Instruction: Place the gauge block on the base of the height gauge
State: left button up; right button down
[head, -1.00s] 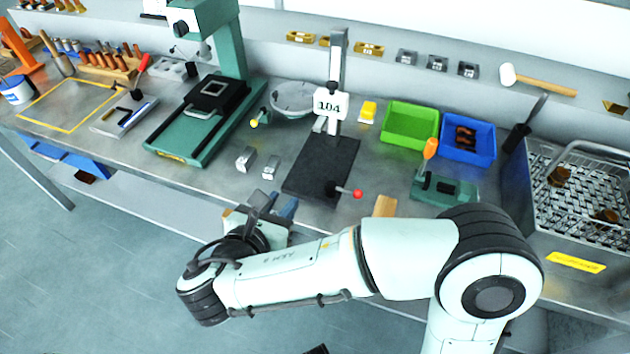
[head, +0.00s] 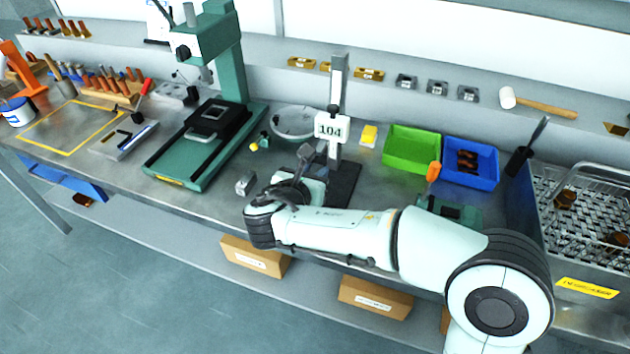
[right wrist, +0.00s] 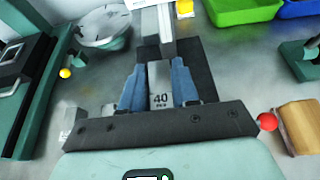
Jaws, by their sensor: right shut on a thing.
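The gauge block (right wrist: 160,90), a grey metal block marked 40, is between the blue fingers of my right gripper (right wrist: 159,80). The gripper is shut on it. The height gauge (head: 331,128) has an upright column, a display reading 104 and a flat black base (head: 345,182). In the head view my right gripper (head: 316,172) is over the base and hides much of it. In the right wrist view the black base (right wrist: 200,72) shows behind and beside the block. I cannot tell whether the block touches it. My left gripper is not in view.
Another metal block (head: 245,185) stands left of the base. A round grey dish (head: 292,122) and a green stand (head: 190,165) are further left. A yellow item (head: 368,134), a green bin (head: 411,155) and a blue bin (head: 470,165) are right. A red knob (right wrist: 267,122) is near the gripper.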

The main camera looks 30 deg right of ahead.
jog(key=f, duration=0.2)
jog(key=f+b, duration=0.1)
jog(key=shift+w+d, duration=0.35)
jog(key=shift+d, duration=0.05)
jog(key=shift+f, duration=0.2)
jog(key=shift+f, duration=0.15)
jog(key=c, duration=0.8)
grip_release()
jog(key=shift+c, duration=0.2)
jog(key=shift+s+a+r, duration=0.1)
jog(key=shift+r, duration=0.1)
jog(key=p+v, duration=0.1)
jog(key=v, duration=1)
jog(key=shift+s+a+p, duration=0.25)
jog(key=shift+a+p, duration=0.05)
jog(key=shift+a, duration=0.05)
jog(key=shift+r, duration=0.1)
